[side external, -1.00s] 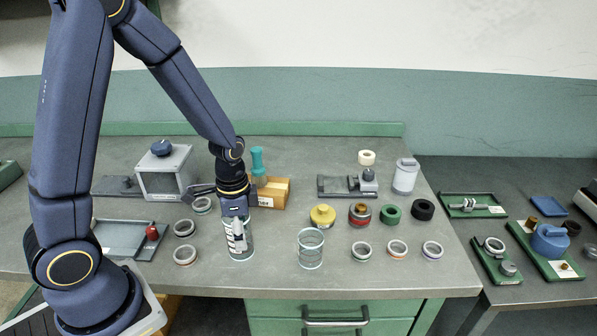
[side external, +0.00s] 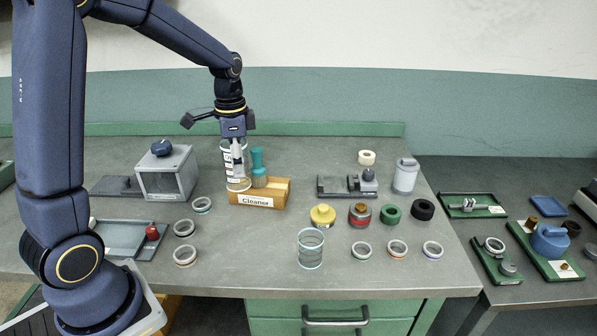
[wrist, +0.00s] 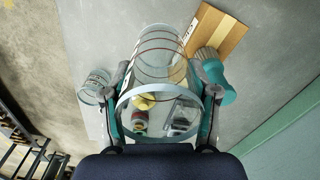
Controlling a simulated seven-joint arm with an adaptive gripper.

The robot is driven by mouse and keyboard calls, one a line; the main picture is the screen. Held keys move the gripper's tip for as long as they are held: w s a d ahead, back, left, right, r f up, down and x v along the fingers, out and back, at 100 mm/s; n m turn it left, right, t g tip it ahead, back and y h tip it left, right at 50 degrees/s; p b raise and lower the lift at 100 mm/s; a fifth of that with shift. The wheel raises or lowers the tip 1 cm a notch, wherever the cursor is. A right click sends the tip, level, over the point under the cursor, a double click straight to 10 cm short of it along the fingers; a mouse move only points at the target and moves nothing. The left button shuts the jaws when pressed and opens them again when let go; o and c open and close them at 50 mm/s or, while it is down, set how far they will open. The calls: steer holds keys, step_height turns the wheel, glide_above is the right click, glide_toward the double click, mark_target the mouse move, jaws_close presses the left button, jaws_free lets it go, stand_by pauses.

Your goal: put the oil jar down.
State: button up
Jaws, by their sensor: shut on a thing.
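The oil jar (side external: 237,182) is a clear glass cylinder with dark lettering. My gripper (side external: 237,150) is shut on it from above, near its top. Its base overlaps the left end of the wooden Cleaner holder (side external: 272,196) in the side view; whether it touches the holder or hangs above it, I cannot tell. In the wrist view the jar (wrist: 160,60) fills the space between my fingers (wrist: 163,108), its round rim facing the camera, with the wooden holder (wrist: 218,38) beyond it to the upper right.
A teal brush (side external: 258,170) stands in the holder, close right of the jar. A grey box fixture (side external: 166,172) is to the left. A second clear jar (side external: 311,250) stands near the front edge. Several rings and caps lie to the right. The table between the holder and second jar is clear.

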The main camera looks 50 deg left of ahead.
steer(key=w+a+r+n, duration=0.1)
steer(key=w+a, duration=0.3)
steer(key=a, duration=1)
steer(key=shift+w+a+f, duration=1.05)
steer(key=shift+w+f, duration=1)
steer(key=shift+f, duration=0.05)
steer(key=shift+w+a+f, duration=1.05)
steer(key=shift+w+f, duration=0.95)
steer(key=shift+f, duration=0.15)
steer(key=shift+w+a+f, duration=1.05)
steer(key=shift+w+f, duration=1)
steer(key=shift+f, duration=0.05)
steer(key=shift+f, duration=0.1)
steer(key=o, duration=1.2)
steer(key=shift+c, duration=0.2)
